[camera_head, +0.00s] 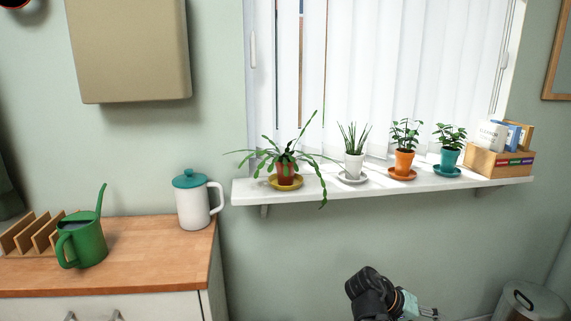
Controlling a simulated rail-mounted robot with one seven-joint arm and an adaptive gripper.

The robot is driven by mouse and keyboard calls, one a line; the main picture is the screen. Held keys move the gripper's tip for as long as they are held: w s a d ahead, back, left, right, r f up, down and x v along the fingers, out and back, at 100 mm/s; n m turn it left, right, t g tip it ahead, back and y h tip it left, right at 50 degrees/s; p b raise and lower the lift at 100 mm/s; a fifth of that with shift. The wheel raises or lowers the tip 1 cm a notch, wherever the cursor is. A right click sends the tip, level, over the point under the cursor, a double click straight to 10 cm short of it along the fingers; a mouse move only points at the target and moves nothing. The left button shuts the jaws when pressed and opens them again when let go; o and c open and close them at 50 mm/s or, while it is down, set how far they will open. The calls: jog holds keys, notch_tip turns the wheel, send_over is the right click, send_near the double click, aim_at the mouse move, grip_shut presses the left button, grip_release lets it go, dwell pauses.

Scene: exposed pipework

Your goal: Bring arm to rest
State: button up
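My gripper (429,312) shows at the bottom edge of the head view, right of centre, at the end of my dark arm. It is in front of the wall, low and below the window shelf, and appears apart from everything around it. It points to the right. Its fingertips are small and partly cut off by the frame's edge, so I cannot tell whether they are open or shut. No object is visible in it.
A white shelf (400,191) holds several potted plants and a wooden box (499,164). A wooden-topped cabinet (140,262) at left bears a green watering can (82,243) and a white jug (194,208). A metal bin (527,303) stands lower right. Wall space below the shelf looks clear.

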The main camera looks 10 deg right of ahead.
jog(key=s+a+f+n+g+y+p, duration=0.1)
jog(key=s+a+f+n+y+p, duration=0.15)
jog(key=a+f+p, duration=0.5)
jog(key=s+a+f+n+y+p, duration=0.25)
jog(key=a+f, duration=0.25)
jog(key=f, duration=0.5)
jog(key=s+a+f+g+y+p, duration=0.1)
jog(key=s+a+f+y+p, duration=0.1)
jog(key=s+a+f+p, duration=0.2)
jog(key=s+a+f+g+y+p, duration=0.2)
jog(key=s+a+p, duration=0.4)
jog(key=s+a, duration=0.4)
jog(key=s+f+y, duration=0.1)
jog(key=s+f, duration=0.1)
jog(key=s, duration=0.3)
jog(key=shift+s+f+n+g, duration=0.2)
jog(key=shift+n+g, duration=0.1)
jog(key=shift+n, duration=0.1)
jog(key=shift+a, duration=0.1)
